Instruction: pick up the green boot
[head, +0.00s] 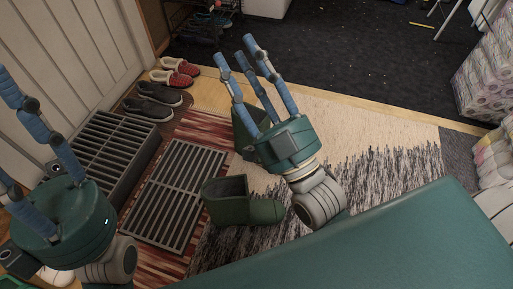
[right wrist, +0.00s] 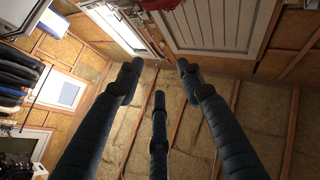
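A green boot (head: 240,203) stands upright on the rug in the head view, its toe pointing right. A second green boot (head: 243,135) is behind it, partly hidden by my right gripper. My right gripper (head: 262,75) is above and beyond the nearer boot, fingers spread and pointing up and away from the floor. It is open and empty. In the right wrist view its fingers (right wrist: 158,95) are apart with nothing between them. My left gripper (head: 25,140) is at the left edge, fingers apart and empty, away from the boots.
A slatted grey crate (head: 112,150) and a flat grate (head: 178,190) lie left of the boots. Red shoes (head: 175,72) and dark shoes (head: 155,100) stand behind. Wrapped paper rolls (head: 485,75) are stacked at right. The patterned rug (head: 375,150) is clear to the right.

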